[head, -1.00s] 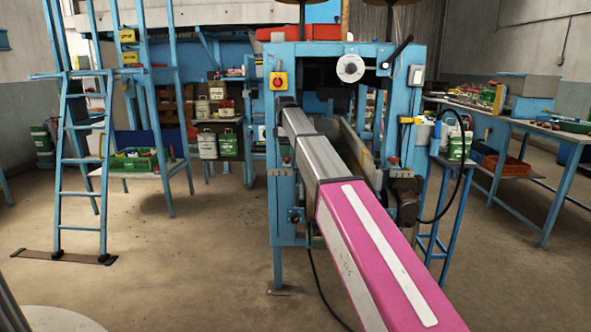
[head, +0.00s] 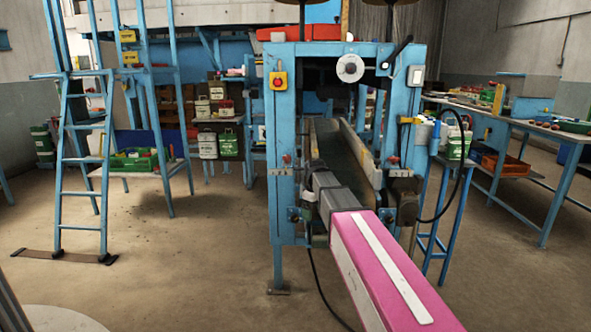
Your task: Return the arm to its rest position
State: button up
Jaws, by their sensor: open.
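My arm shows in the head view as a pink link with a white stripe (head: 385,262), coming up from the bottom right. No sack can be made out.
A dark belt (head: 328,150) with raised side walls runs back through the blue frame. A black cable (head: 322,285) hangs to the floor. A blue ladder (head: 80,175) stands left, a workbench (head: 530,128) right. The floor between ladder and frame is clear.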

jog(key=s+d+f+m, duration=0.5)
jog(key=s+f, duration=0.4)
jog(key=s, duration=0.2)
jog(key=s+d+f+m, duration=0.5)
jog(key=s+f, duration=0.4)
jog(key=s, duration=0.3)
jog(key=shift+s+d+f, duration=0.3)
jog(key=shift+d+f, duration=0.05)
jog(key=shift+d, duration=0.45)
